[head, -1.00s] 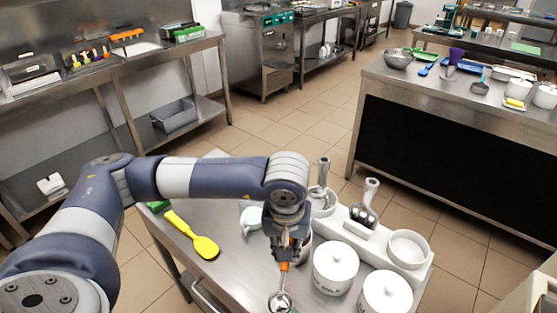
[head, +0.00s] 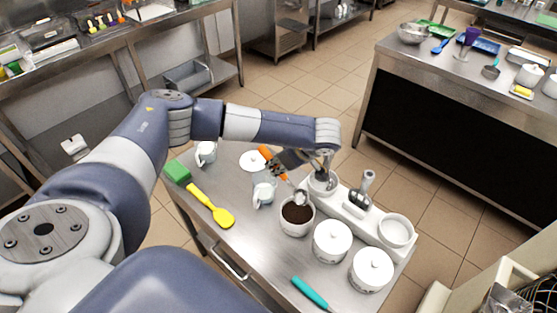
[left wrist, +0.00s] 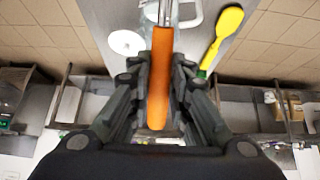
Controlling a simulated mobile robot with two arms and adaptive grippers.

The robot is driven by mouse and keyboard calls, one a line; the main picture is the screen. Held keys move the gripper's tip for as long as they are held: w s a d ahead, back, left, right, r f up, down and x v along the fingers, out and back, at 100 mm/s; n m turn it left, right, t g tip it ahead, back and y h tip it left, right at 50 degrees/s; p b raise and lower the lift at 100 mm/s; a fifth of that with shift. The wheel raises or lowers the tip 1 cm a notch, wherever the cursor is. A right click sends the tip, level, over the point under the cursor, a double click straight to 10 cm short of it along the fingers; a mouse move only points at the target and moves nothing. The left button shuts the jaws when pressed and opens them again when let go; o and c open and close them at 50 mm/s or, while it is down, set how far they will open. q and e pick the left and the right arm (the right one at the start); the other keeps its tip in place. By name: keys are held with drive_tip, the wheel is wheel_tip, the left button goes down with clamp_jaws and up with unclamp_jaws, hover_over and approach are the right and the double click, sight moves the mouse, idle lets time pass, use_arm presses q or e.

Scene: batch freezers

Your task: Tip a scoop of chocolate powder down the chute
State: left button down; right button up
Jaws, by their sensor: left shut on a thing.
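My left gripper (head: 280,159) is shut on the orange handle (left wrist: 160,85) of a metal scoop (head: 299,196). The scoop hangs tilted, its bowl at the back rim of an open white pot of dark brown powder (head: 296,213). I cannot tell whether the bowl touches the powder or holds any. In the left wrist view the handle lies between the fingers, and the bowl is out of frame. I cannot make out a chute. My right gripper is not in view.
Two lidded white pots (head: 332,241) stand right of the open pot. Behind them is a white holder (head: 352,204) with metal tools and a bowl. A yellow spatula (head: 213,206), white jug (head: 264,193), loose white lid (head: 253,161) and teal-handled tool (head: 310,292) lie around.

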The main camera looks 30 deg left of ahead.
use_arm(q)
wheel_tip(320, 180, down, 2)
drive_tip(key=shift+f+b, duration=0.1)
drive_tip(key=shift+b, duration=0.45)
drive_tip(key=shift+f+h+b, duration=0.5)
drive_tip(key=shift+f+b, duration=1.55)
drive_tip(key=shift+f, duration=1.4)
drive_tip(key=shift+d+r+p, duration=0.2)
drive_tip(key=shift+r+p, duration=1.4)
drive_tip(key=shift+r, duration=0.85)
drive_tip(key=a+h, duration=0.1)
drive_tip(key=h, duration=0.1)
drive_tip(key=a+h+b, duration=0.1)
drive_tip(key=h, duration=0.1)
drive_tip(key=shift+w+a+g, duration=0.15)
drive_tip(key=shift+a+g, duration=0.05)
drive_tip(key=shift+g, duration=0.1)
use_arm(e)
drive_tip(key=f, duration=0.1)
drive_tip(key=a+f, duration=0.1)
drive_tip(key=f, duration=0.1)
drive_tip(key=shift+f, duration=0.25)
